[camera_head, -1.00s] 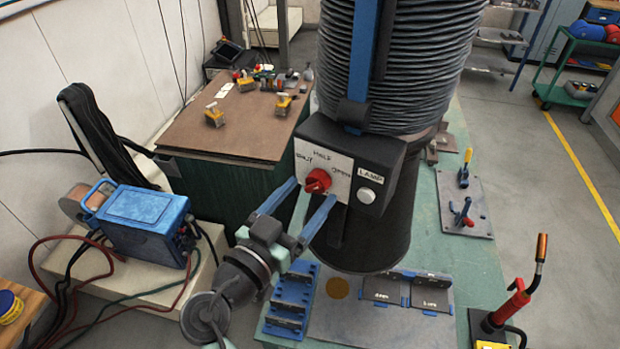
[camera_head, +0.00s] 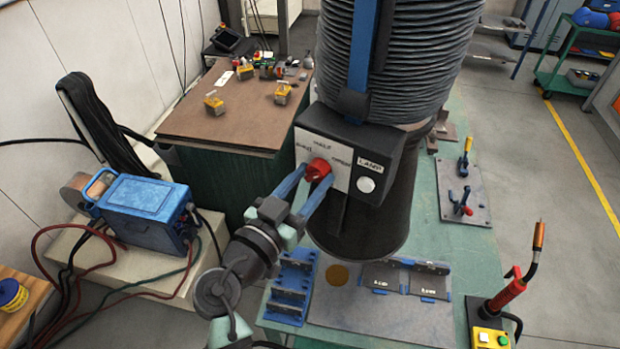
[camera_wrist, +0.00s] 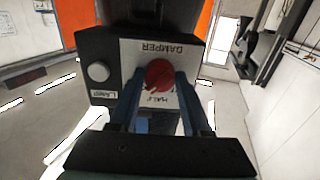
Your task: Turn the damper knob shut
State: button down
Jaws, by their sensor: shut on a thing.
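The red damper knob (camera_head: 318,169) sits on the white label plate (camera_head: 342,182) of a black control box (camera_head: 378,150) fixed to the front of the ducted extractor. The plate reads SHUT, HALF and OPEN around the knob. My gripper (camera_head: 311,178) has its two blue fingers closed on the knob from the lower left. In the wrist view the red knob (camera_wrist: 160,75) is between the fingertips. Which mark the knob points at is hard to tell, as the fingers hide part of it.
A white lamp button (camera_head: 366,185) is right of the knob on the same box. A ribbed grey duct (camera_head: 425,60) rises above. Blue fixtures (camera_head: 291,287) stand on the green bench below. A blue welding machine (camera_head: 146,208) is at left.

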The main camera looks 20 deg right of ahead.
jog(key=shift+f+n+b, duration=0.1)
jog(key=shift+n+b, duration=0.2)
jog(key=shift+n, duration=0.1)
jog(key=n+b, duration=0.1)
jog(key=n, duration=0.2)
jog(key=n+b, duration=0.1)
jog(key=n, duration=0.3)
jog(key=shift+s, duration=0.1)
jog(key=n, duration=0.5)
jog(key=shift+d+r+p, duration=0.1)
jog(key=shift+r+p, duration=0.1)
jog(key=shift+p, duration=0.2)
jog(key=n+p, duration=0.2)
jog(key=n, duration=0.3)
jog(key=shift+c, duration=1.8)
grip_release()
